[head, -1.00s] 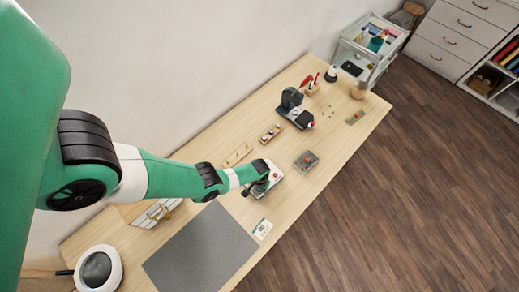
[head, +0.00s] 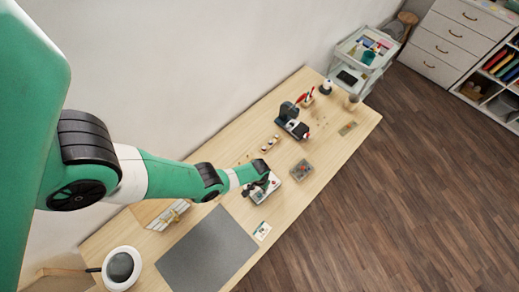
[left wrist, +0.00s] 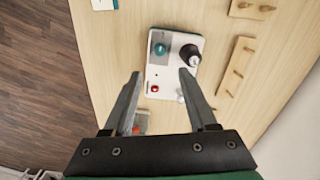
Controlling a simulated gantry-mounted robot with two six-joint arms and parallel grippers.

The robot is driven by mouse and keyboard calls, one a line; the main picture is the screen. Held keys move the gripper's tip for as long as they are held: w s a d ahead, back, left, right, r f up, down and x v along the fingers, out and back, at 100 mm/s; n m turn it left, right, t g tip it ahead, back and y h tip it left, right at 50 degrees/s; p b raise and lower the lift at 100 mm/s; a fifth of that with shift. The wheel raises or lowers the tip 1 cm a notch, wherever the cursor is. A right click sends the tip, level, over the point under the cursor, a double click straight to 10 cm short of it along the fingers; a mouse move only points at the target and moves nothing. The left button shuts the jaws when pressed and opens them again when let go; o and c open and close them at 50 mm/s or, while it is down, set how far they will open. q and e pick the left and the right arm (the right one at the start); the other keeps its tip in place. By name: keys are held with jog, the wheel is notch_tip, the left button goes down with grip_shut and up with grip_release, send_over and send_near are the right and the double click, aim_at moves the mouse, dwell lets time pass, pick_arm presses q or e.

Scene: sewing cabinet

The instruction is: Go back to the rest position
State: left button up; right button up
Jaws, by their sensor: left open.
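My left gripper (head: 258,188) hangs over the table (head: 310,185) at the middle of the head view, above a white device. In the left wrist view its two fingers (left wrist: 160,90) are spread apart with nothing between the tips. The white device (left wrist: 157,78) lies beyond the fingertips in that view. It carries a teal knob, a black-and-silver part and a red button. In the head view the arm partly hides the device (head: 272,184). My right gripper is not in view.
A grey mat (head: 205,250) and a round white lamp-like object (head: 122,268) lie at the near end. A clear-lidded box (head: 302,169) and a dark machine (head: 291,121) stand farther along. A white cart (head: 365,50) is at the far end. Wooden floor lies right.

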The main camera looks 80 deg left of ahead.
pick_arm(q)
jog(key=shift+f, duration=0.1)
dwell(0.4)
